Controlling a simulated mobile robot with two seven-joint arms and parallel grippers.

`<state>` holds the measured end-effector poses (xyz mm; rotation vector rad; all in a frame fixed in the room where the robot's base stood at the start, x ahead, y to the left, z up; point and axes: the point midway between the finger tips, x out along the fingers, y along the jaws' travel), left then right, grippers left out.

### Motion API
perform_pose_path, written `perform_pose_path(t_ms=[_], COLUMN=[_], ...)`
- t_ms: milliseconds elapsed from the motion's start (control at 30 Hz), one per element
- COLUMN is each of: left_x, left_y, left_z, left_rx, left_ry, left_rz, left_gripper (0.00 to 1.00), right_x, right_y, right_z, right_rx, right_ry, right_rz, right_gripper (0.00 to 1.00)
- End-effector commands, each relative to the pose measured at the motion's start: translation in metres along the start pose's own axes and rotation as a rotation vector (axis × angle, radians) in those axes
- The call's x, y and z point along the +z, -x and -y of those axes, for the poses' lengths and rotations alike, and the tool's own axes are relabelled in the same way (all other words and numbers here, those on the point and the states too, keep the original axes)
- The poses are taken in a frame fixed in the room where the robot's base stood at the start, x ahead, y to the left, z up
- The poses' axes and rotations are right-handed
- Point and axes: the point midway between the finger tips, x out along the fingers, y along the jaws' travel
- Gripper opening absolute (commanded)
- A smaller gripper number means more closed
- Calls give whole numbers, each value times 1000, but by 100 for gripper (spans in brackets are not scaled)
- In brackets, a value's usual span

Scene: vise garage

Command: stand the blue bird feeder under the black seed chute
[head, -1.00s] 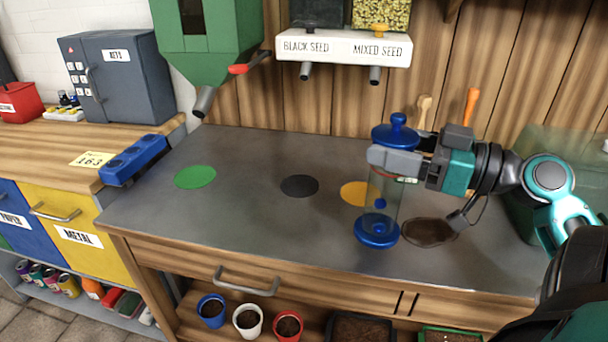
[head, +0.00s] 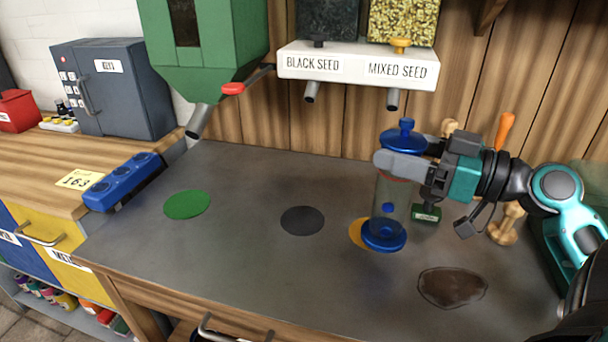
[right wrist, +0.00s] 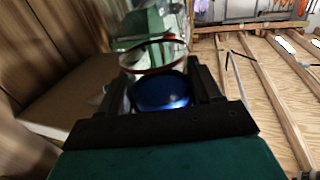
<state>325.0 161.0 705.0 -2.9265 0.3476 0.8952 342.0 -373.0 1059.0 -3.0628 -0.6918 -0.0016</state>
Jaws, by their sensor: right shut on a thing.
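The blue bird feeder (head: 388,205) is a clear tube with a blue lid and a blue base. My right gripper (head: 400,166) is shut on its upper part, just under the lid, and holds it upright. In the head view its base overlaps the yellow disc (head: 357,232); I cannot tell whether it touches the bench. In the right wrist view the blue part (right wrist: 160,92) lies between the fingers. The black seed chute (head: 311,91) hangs under the white panel labelled BLACK SEED, to the left of the feeder. A dark disc (head: 302,221) lies below it on the bench. My left gripper is not in view.
The mixed seed chute (head: 393,98) hangs above the feeder. A green hopper (head: 205,50) with a spout is at the left, above a green disc (head: 187,204). A brown patch (head: 452,288) and wooden-handled tools (head: 504,225) lie right. The bench between the discs is clear.

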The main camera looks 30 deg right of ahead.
Motion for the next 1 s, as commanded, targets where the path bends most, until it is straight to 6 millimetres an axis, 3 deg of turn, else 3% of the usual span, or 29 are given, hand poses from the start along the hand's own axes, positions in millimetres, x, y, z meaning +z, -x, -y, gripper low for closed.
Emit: perform_pose_path(t_ms=[700, 1000], left_x=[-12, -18], left_y=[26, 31], left_z=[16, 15], left_rx=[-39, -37], left_ry=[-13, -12], left_rz=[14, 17], left_gripper=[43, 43], right_x=[-7, -2], right_y=[-136, -166], right_z=[0, 0], right_rx=[0, 0], right_ry=[2, 1], right_rz=[-7, -4], right_gripper=[0, 0])
